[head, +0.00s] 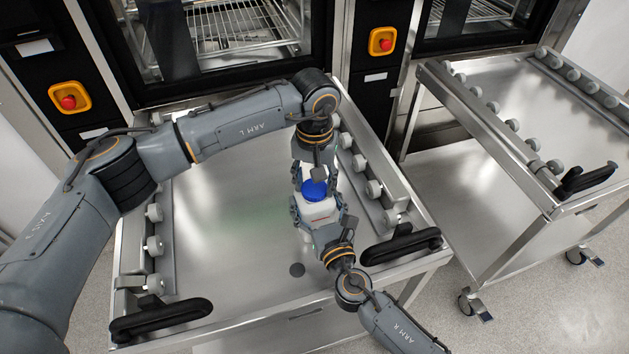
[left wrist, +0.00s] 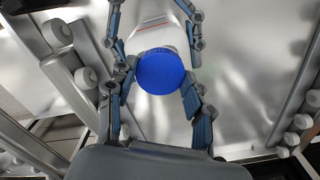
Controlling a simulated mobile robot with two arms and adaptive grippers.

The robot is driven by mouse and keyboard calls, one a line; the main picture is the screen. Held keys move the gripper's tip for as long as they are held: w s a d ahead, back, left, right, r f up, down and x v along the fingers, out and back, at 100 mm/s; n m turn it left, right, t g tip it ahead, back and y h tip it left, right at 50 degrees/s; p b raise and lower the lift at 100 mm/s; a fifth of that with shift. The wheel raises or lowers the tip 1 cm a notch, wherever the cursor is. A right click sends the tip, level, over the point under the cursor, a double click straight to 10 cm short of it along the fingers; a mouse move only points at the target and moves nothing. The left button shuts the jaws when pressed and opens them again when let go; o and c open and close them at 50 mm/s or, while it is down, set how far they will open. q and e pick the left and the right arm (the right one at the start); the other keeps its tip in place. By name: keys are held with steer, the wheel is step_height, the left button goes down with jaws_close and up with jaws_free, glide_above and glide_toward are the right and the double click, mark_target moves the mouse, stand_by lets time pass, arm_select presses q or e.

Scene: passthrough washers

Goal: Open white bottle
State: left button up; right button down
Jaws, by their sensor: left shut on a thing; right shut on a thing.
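The white bottle (head: 319,211) has a round blue cap (head: 314,190) and is held above the metal cart top. Both also show in the left wrist view, the cap (left wrist: 161,71) facing the camera with the white body (left wrist: 153,32) behind it. My left gripper (head: 313,180) comes from the far side and is shut on the blue cap, a finger on each side. My right gripper (head: 318,208) comes from the near side and is shut on the bottle's body. The cap sits on the bottle; its thread is hidden.
The cart (head: 235,262) beneath has roller rails along both sides and black handles at its front corners. Its top is otherwise clear. A second cart (head: 540,110) stands to the right. Washers with glass doors and red emergency buttons (head: 68,101) stand behind.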

arm_select(q)
steer(key=n, duration=1.5)
steer(key=shift+n, duration=0.4)
steer(key=n, duration=1.4)
steer(key=shift+r, duration=0.1)
steer(key=n, duration=0.5)
steer(key=shift+n, duration=0.4)
steer(key=n, duration=0.3)
steer(key=shift+n, duration=0.4)
steer(key=n, duration=1.1)
steer(key=shift+n, duration=0.4)
